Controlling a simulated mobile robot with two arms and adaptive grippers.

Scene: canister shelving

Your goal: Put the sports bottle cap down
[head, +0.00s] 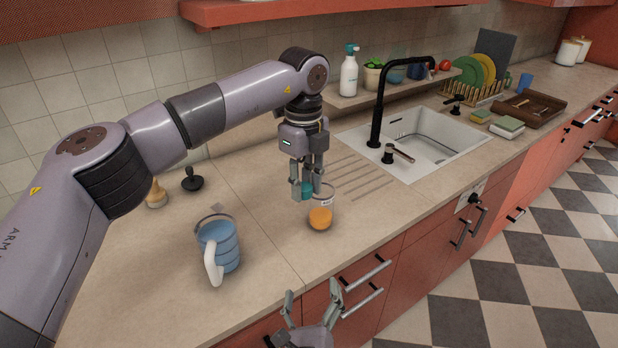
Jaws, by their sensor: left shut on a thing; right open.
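My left gripper (307,193) points down over the counter and is shut on a small teal cap (306,188), which looks like the sports bottle cap. The cap is partly hidden by the fingers. A clear container (321,212) with orange contents stands upright on the counter, just right of and below the cap in the picture. I cannot tell whether the cap touches its rim. My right gripper (313,300) is open and empty at the counter's front edge.
A blue jug (222,248) with a white handle stands left on the counter (150,290). A black knobbed item (192,181) and a tan one (156,195) are behind it. The sink (430,143) with a black faucet (381,95) is at right. Counter between jug and clear container is free.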

